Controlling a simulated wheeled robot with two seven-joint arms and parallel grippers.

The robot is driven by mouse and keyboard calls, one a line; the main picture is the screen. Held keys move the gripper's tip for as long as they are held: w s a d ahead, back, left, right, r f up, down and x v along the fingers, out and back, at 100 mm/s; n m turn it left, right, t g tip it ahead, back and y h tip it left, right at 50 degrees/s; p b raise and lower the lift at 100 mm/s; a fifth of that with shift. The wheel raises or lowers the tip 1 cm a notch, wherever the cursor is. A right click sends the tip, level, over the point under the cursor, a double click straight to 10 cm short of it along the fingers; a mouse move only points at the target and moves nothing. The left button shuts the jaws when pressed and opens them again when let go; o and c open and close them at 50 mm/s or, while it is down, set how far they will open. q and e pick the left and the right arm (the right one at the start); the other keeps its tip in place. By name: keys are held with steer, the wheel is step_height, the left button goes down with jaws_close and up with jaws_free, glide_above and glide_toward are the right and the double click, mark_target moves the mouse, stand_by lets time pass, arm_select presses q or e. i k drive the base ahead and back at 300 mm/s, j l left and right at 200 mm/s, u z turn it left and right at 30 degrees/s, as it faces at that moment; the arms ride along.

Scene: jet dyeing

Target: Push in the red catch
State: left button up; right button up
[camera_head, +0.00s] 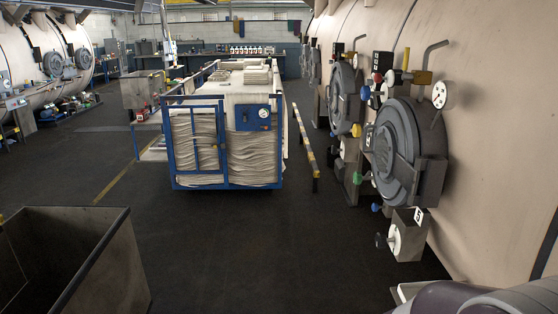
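A small red knob (377,77) sits on the fittings at the upper left of the nearest round hatch (396,150), on the large cream vessel at the right. It is the red part that stands out there, but it is too small to tell whether it is the catch or whether it is in or out. A blue knob (365,93) is just below and left of it. Neither of my grippers is in view.
An open dark bin (110,262) stands at the lower left. A blue-framed cart (221,140) loaded with pale cloth stands mid-floor. A gauge (439,95) and a grey box (408,234) jut from the vessel. The dark floor (270,250) in front is clear.

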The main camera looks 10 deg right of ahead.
mark_target(380, 78)
steer(key=i+j+z, duration=0.15)
steer(key=i+z, duration=0.3)
steer(key=i, duration=0.15)
steer(key=i+j+z, duration=0.45)
steer(key=i, duration=0.15)
steer(key=i+j+z, duration=0.85)
steer(key=j+z, duration=0.15)
steer(key=i+j+z, duration=0.1)
steer(key=j+z, duration=0.2)
steer(key=i+j+z, duration=0.1)
steer(key=j+z, duration=0.15)
steer(key=j, duration=0.2)
steer(key=i+j+z, duration=0.1)
steer(key=j+z, duration=0.2)
steer(key=j, duration=0.05)
